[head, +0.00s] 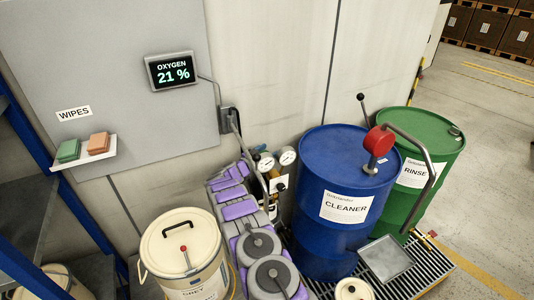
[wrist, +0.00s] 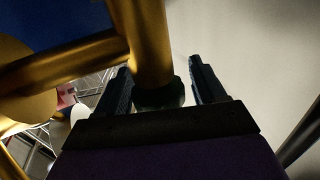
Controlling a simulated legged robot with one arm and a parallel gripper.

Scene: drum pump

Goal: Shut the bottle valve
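Two pressure gauges (head: 286,156) and gold fittings show beside the blue drum, where the bottle valve seems to be. The bottle is mostly hidden by my purple and grey arm. In the wrist view a thick gold stem (wrist: 148,40) ends in a dark round knob (wrist: 160,96). My gripper (wrist: 160,68) has its two dark fingers apart, one on each side of the knob. I see a small gap on the right side; contact on the left is unclear. I cannot make out the gripper's tips in the head view.
A blue cleaner drum (head: 320,232) with a red pump (head: 378,141) stands close on the right, with a green rinse drum (head: 413,207) behind. A cream lidded bucket (head: 184,246) stands left. A wipes shelf (head: 84,151) and oxygen display (head: 172,71) hang on the wall.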

